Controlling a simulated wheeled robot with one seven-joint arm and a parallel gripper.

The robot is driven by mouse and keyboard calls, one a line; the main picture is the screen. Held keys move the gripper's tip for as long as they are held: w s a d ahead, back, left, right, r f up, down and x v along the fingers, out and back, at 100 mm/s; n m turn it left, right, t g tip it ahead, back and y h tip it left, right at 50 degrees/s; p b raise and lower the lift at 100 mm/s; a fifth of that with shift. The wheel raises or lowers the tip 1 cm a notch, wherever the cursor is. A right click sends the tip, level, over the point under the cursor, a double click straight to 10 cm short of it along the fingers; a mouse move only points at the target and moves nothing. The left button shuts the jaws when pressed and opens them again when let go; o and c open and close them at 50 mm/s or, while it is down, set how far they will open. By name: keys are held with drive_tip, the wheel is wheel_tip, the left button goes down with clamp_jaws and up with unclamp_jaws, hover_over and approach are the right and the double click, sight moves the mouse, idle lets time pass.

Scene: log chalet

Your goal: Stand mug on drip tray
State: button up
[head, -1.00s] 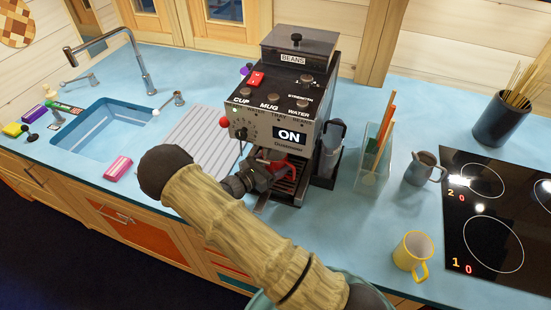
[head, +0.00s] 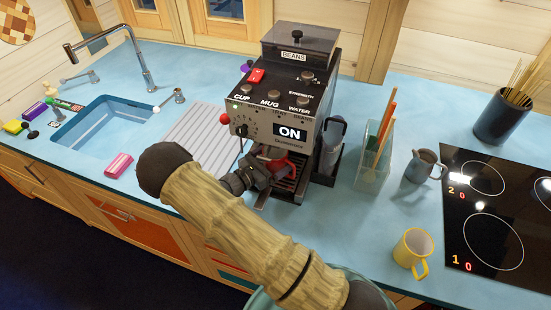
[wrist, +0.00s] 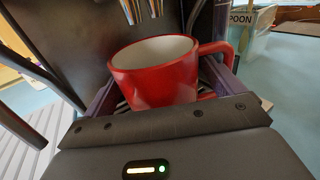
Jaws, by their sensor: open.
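The red mug (wrist: 160,75), white inside, stands upright on the slatted drip tray under the coffee machine's spouts, its handle to the right in the wrist view. In the head view the mug (head: 287,167) is partly hidden by my gripper and the machine. The drip tray (head: 291,189) shows as dark slats at the machine's base. My gripper (head: 265,176) is open at the machine's front, with dark fingers on either side of the mug's lower part. Whether a finger touches it, I cannot tell.
The coffee machine (head: 285,85) reads ON. A clear holder (head: 372,165) with sticks stands right of it. A yellow mug (head: 412,248), a grey jug (head: 425,167) and the hob (head: 490,215) are further right. The sink (head: 100,125) is left. The counter before the yellow mug is clear.

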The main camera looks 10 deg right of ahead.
drive_tip(key=b+v, duration=0.3)
drive_tip(key=v, duration=0.8)
drive_tip(key=shift+s+a, duration=0.15)
drive_tip(key=shift+a, duration=0.1)
